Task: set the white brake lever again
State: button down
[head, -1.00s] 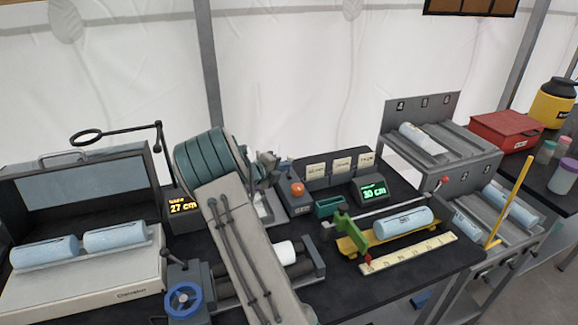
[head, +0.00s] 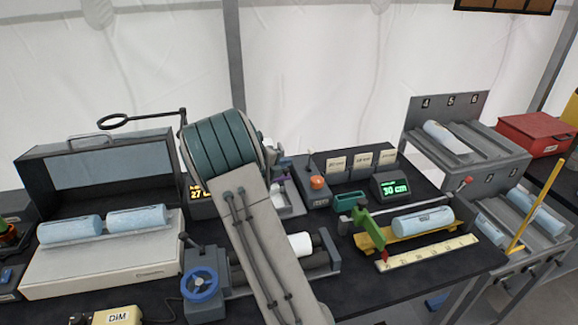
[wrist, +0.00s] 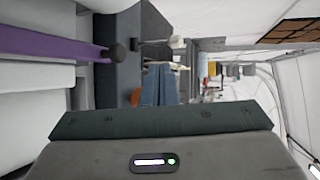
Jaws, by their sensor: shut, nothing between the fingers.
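My gripper (wrist: 159,85) shows in the wrist view as two blue-grey fingers close together, with nothing between them. In the head view my own arm hides most of it. A short pale handle on a dark stem (wrist: 176,43) stands beyond the fingertips in the wrist view, apart from them; it may be the white brake lever, but I cannot tell for sure. A purple bar with a dark round end (wrist: 70,45) lies left of the fingers. In the head view a grey device (head: 291,203) with a purple strip is partly hidden behind my arm.
A box with an orange knob (head: 317,183), a green 30 cm display (head: 391,187) and a blue cylinder on a yellow cradle (head: 422,221) stand to the right. A blue handwheel (head: 200,283) is at the front left.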

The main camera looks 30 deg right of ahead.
jog(key=w+a+r+n+t+y, duration=0.1)
jog(key=a+r+n+t+y, duration=0.6)
jog(key=a+n, duration=0.3)
jog(key=s+a+r+n+y, duration=0.4)
jog(key=s+a+n+y, duration=0.25)
jog(key=a+n, duration=0.3)
jog(key=s+a+n+g+y, duration=0.2)
jog(key=s+a+n+g, duration=0.35)
jog(key=s, duration=0.75)
jog(key=s+f+n+g+h, duration=0.2)
jog(key=s+n, duration=0.6)
jog(key=s, duration=0.8)
jog(key=shift+s+d+f+n+g, duration=0.35)
jog(key=shift+s+f+n, duration=0.05)
jog(key=shift+f, duration=0.25)
jog(key=shift+a, duration=0.15)
